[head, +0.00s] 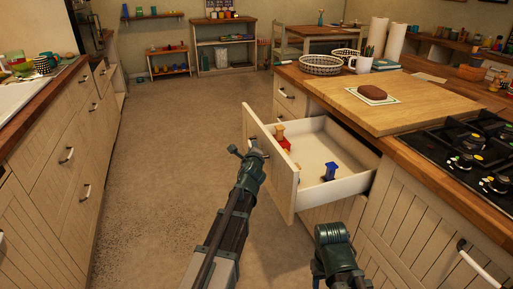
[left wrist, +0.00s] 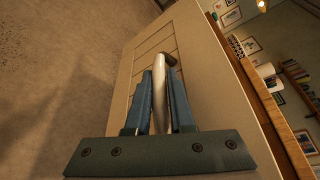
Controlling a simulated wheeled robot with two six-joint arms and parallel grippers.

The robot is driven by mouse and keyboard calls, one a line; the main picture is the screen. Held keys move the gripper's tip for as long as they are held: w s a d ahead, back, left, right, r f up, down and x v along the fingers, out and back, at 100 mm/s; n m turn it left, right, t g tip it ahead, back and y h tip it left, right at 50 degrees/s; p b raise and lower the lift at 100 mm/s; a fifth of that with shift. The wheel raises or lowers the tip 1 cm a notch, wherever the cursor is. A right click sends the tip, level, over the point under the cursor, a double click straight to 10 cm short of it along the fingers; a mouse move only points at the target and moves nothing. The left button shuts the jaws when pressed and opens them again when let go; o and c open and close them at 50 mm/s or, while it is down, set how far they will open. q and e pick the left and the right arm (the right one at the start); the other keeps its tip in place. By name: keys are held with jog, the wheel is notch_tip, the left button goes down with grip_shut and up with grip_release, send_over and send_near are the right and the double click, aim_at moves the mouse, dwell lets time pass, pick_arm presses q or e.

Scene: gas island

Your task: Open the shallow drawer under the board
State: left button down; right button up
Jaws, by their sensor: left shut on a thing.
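The shallow drawer (head: 270,153) under the wooden board (head: 385,97) stands pulled out from the island. My left gripper (head: 250,152) is at the outer side of the drawer front. In the left wrist view its two blue fingers are closed around the pale bar handle (left wrist: 174,90) of the drawer front (left wrist: 205,75). My right gripper (head: 333,236) is low in front of the island, its fingers not clearly visible.
A gas hob (head: 470,155) is on the island to the right of the board. A brown item on a small mat (head: 372,94) lies on the board. A wicker basket (head: 321,65) stands behind it. The floor (head: 180,140) left of the drawer is clear up to the left counter (head: 50,90).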

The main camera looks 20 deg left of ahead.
pick_arm(q)
jog(key=shift+s, duration=0.1)
jog(key=c, duration=0.8)
grip_release()
jog(key=p+v, duration=0.3)
jog(key=v, duration=1)
jog(key=shift+s+d+r, duration=0.1)
jog(key=shift+s+r, duration=0.05)
jog(key=shift+s, duration=0.15)
